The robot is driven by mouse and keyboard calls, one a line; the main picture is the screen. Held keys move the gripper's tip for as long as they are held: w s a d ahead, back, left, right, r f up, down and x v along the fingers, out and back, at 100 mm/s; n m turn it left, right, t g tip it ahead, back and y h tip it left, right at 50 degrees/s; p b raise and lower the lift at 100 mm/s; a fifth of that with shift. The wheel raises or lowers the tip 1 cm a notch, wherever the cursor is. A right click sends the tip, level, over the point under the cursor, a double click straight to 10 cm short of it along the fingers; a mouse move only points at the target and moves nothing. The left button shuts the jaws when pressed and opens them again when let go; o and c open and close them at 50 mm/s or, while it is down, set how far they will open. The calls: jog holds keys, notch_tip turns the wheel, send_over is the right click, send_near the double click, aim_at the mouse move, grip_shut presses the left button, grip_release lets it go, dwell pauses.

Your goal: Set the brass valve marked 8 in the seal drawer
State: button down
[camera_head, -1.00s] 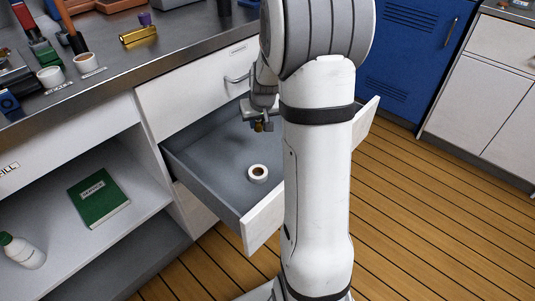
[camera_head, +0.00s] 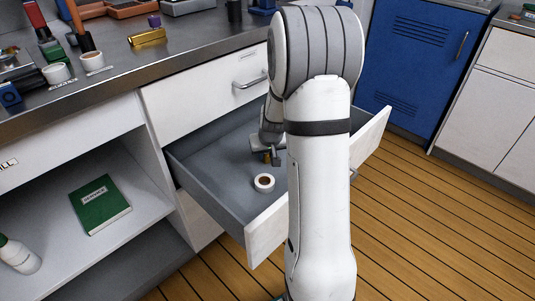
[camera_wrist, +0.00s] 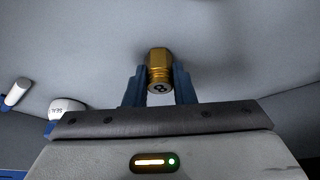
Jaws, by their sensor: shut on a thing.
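The brass valve (camera_wrist: 159,62) is between the blue fingers of my gripper (camera_wrist: 158,88) in the wrist view, its round end facing the camera with a mark that looks like an 8. In the head view my gripper (camera_head: 268,152) is down inside the open drawer (camera_head: 212,187), and only a small brass bit of the valve shows beneath it. My arm hides the drawer's right part. I cannot tell whether the valve touches the drawer floor. A white ring-shaped roll (camera_head: 264,183) lies in the drawer, in front of my gripper.
The counter (camera_head: 118,78) above holds a brass block (camera_head: 147,37), white cups (camera_head: 92,61) and several tools. A shut drawer (camera_head: 205,92) is above the open one. A green book (camera_head: 100,204) lies on the shelf at left. A blue cabinet (camera_head: 410,65) stands behind.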

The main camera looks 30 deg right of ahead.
jog(key=shift+f, duration=0.2)
jog(key=c, duration=1.2)
grip_release()
jog(key=shift+r, duration=0.1)
jog(key=d+p+v, duration=0.1)
jog(key=p+v, duration=0.3)
jog(key=v, duration=0.7)
jog(key=s+a+r+n+g, duration=0.1)
jog(key=s+a+r, duration=0.2)
jog(key=s+a, duration=0.4)
jog(key=s+a+r+n+g, duration=0.1)
jog(key=s+a+r+g, duration=0.1)
jog(key=s+a, duration=0.6)
jog(key=s+r, duration=0.1)
jog(key=s, duration=0.5)
jog(key=shift+s+a+r+y, duration=0.2)
jog(key=shift+a+y, duration=0.1)
jog(key=shift+y, duration=0.1)
